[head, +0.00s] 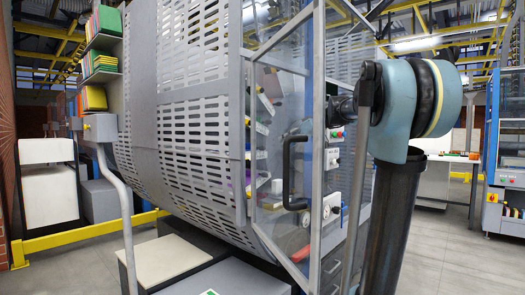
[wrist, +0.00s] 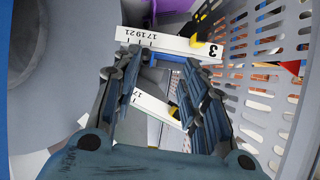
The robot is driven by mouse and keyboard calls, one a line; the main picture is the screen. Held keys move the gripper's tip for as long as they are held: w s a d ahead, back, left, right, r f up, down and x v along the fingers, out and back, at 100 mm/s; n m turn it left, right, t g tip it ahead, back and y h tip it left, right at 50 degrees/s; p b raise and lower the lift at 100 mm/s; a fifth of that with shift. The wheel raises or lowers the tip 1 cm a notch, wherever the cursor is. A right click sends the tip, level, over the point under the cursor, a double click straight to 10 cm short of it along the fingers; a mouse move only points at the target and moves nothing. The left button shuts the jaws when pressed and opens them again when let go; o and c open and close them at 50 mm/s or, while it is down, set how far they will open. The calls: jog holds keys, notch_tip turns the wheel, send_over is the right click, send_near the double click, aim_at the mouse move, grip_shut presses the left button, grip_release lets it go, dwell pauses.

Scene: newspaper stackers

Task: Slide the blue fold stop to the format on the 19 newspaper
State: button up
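In the wrist view my gripper (wrist: 163,75) is open, its two dark ribbed fingers spread apart with a gap between them. Just beyond the fingertips is a white scale (wrist: 165,42) marked 17, 19, 21, with a large 3 at its right end. A blue strip (wrist: 178,56) shows along its lower edge, partly hidden by the fingers; I cannot tell whether it is the fold stop. A yellow-and-black pointer (wrist: 205,24) stands above the scale's right part. A second white scale (wrist: 157,106), with 17 readable, shows between the fingers. I cannot make out the newspaper.
A slotted grey guard (wrist: 262,80) runs close along the right of my gripper, and a grey wall is at left. In the head view stand a slotted drum guard (head: 190,110), a clear door with a black handle (head: 288,172), and a yellow rail (head: 90,232).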

jog(key=w+a+f, duration=0.1)
jog(key=w+a, duration=0.3)
jog(key=w+a+f, duration=0.1)
jog(key=w+a, duration=0.3)
jog(key=w+a+f, duration=0.1)
jog(key=w+a, duration=0.3)
jog(key=shift+w+a+f, duration=0.35)
jog(key=shift+w, duration=0.05)
